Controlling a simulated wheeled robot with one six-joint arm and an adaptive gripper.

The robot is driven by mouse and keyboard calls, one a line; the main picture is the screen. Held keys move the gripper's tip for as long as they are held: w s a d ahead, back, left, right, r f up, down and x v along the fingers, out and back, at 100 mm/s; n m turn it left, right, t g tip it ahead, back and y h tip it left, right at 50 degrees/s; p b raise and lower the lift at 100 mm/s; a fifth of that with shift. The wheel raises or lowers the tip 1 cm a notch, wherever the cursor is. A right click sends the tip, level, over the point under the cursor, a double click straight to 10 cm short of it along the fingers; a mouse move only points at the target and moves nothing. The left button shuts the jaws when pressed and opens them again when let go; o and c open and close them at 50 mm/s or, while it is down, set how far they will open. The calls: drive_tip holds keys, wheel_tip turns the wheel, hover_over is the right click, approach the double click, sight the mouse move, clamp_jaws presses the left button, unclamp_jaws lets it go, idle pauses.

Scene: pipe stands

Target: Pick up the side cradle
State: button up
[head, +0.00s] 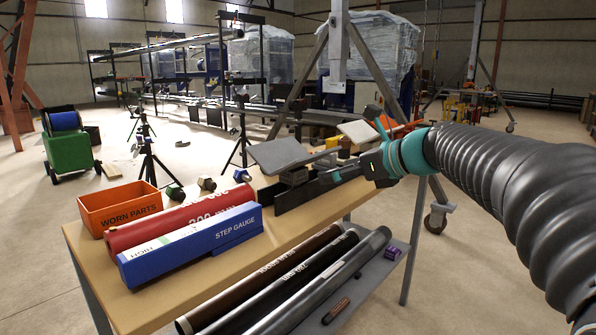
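My gripper (340,175) reaches in from the right over the far right end of the wooden table (165,290). Its dark fingers point left, close to a long dark flat-sided piece (294,198) standing on edge. A grey tilted plate (277,152) sits on a block just left of the fingers, and a paler plate (358,131) shows behind the gripper. I cannot tell which of these pieces is the side cradle. The fingers overlap dark parts, so their opening and any contact are unclear.
On the table are an orange WORN PARTS bin (120,207), a red cylinder (178,220), a blue step gauge (190,243) and several small fittings. Several pipes (325,285) lie on the lower shelf. Tripod stands (150,165) and a tall frame (300,82) stand behind.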

sight(301, 174)
drive_tip(key=x, duration=0.9)
drive_tip(key=shift+w+r, duration=0.15)
drive_tip(key=shift+r, duration=0.05)
drive_tip(key=x, duration=0.5)
drive_tip(key=shift+r+b, duration=0.25)
drive_tip(key=shift+b, duration=0.05)
drive_tip(key=shift+r, duration=0.1)
clamp_jaws()
